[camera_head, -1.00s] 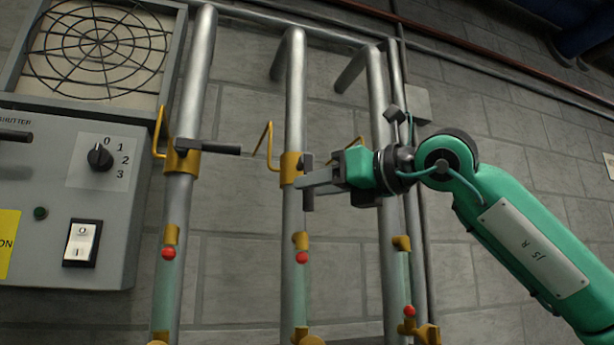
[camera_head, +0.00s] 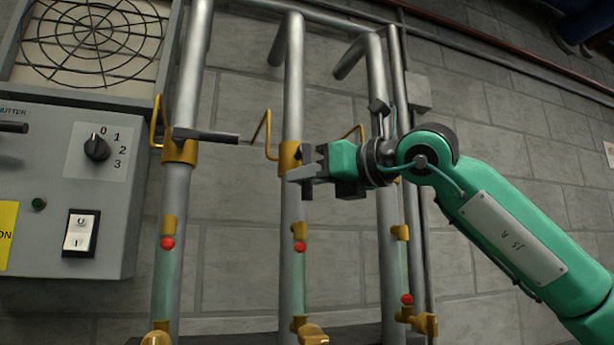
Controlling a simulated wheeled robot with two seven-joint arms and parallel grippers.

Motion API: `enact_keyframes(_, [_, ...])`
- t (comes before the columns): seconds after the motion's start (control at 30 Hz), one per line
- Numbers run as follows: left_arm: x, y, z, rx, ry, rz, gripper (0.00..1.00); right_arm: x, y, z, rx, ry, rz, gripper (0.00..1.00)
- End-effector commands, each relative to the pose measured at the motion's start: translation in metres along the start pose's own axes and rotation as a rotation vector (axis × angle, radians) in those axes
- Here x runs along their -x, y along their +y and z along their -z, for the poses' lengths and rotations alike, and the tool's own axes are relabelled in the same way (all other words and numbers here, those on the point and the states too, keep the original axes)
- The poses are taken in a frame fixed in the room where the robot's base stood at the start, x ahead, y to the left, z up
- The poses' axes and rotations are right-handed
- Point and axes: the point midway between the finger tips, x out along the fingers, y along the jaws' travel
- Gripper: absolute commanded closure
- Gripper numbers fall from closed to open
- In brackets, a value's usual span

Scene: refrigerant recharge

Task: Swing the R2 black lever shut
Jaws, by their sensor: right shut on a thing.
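Three upright metal pipes carry brass valves. On the middle pipe (camera_head: 292,90), the brass valve (camera_head: 288,158) has a dark lever (camera_head: 307,188), seen only as a short dark piece beside the fingers. I take it to be the R2 lever; no R2 label is readable. My right gripper (camera_head: 309,166) comes in from the right and is shut on this lever at the valve, its fingers hiding most of it. The lever's full angle cannot be told. My left gripper is not in view.
The left pipe's valve (camera_head: 180,151) has a black lever (camera_head: 212,137) pointing right. The right pipe (camera_head: 377,75) stands behind my gripper. Sight tubes with red balls hang below the valves. A grey control box (camera_head: 60,240) and a fan grille (camera_head: 92,40) are at the left.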

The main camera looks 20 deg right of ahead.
Motion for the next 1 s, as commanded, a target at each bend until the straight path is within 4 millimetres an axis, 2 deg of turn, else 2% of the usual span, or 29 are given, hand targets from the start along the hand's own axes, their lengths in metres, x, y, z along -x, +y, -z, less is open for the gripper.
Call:
enact_keyframes(0.37, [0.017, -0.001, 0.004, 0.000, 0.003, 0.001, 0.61, 0.003, -0.006, -0.004, 0.123, 0.085, 0.000, 1.00])
enact_keyframes(1.0, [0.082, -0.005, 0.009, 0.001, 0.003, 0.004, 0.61, 0.017, -0.025, -0.019, 0.618, 0.414, 0.000, 1.00])
